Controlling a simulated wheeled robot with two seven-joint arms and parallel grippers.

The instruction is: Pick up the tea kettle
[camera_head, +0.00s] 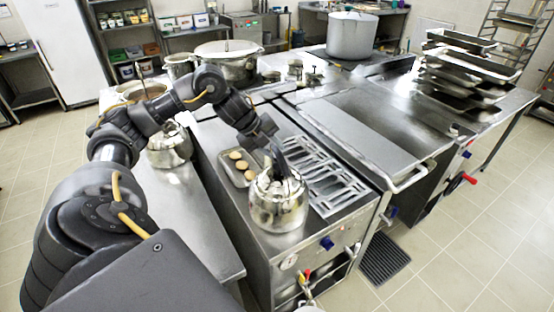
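A shiny metal tea kettle (278,207) stands upright on the front of the steel cooking counter, with a dark upright part, which looks like its handle, over its lid. My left arm comes in from the left, and my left gripper (265,136) is just behind and above the kettle's top. Its fingers are small and dark against the handle, so I cannot tell whether they are open or touch it. A second metal kettle (169,147) stands farther left, partly behind my arm. My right gripper is out of view.
A small tray (232,178) with several round buns lies left of and behind the kettle. A slotted metal grate (328,178) is close on its right. Large pots (352,35) and stacked trays (468,70) stand farther back. The floor in front is mostly clear.

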